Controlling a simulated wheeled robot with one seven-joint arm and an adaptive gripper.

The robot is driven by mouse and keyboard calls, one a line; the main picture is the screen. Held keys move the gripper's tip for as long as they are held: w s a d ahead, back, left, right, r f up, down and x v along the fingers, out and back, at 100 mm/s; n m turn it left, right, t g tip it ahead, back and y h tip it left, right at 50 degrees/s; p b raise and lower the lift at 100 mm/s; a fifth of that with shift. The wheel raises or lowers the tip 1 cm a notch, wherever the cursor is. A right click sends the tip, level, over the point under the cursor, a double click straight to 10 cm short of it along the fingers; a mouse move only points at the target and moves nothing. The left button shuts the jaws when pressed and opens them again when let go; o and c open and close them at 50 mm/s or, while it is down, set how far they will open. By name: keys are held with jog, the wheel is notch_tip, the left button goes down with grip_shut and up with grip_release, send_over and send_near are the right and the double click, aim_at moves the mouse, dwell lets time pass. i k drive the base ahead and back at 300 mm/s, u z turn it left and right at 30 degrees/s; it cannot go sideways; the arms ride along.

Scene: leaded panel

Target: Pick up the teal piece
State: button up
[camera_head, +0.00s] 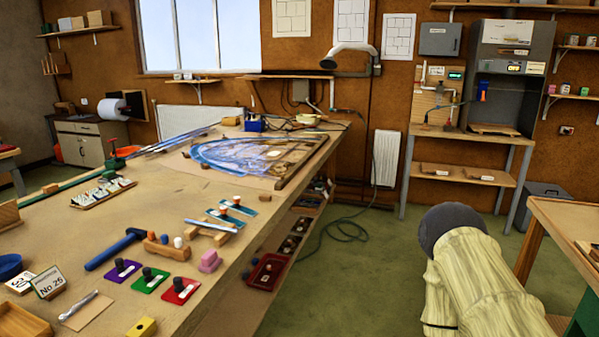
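Two flat teal-blue pieces lie on the long workbench near its right edge, in front of the leaded panel. The farther teal piece (247,211) has a small orange-brown knob or block on it. The nearer teal piece (233,220) lies just in front, beside a pale rod on wooden rests. Which of them is the teal piece of the task, I cannot tell. A green piece (140,285) with a black knob lies nearer, between a purple and a red one. My cream arm shows at lower right, away from the bench; my gripper is not in view.
The leaded panel (240,153) lies toward the far end of the workbench (60,225). A blue hammer-like tool (110,251), a pink block (209,261) and a yellow block (142,328) lie nearer. Green floor (345,285) is open between the bench and a table (570,220) at right.

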aim_at(222, 215)
jog(key=u, duration=0.05)
jog(key=i, duration=1.85)
jog(key=u, duration=0.45)
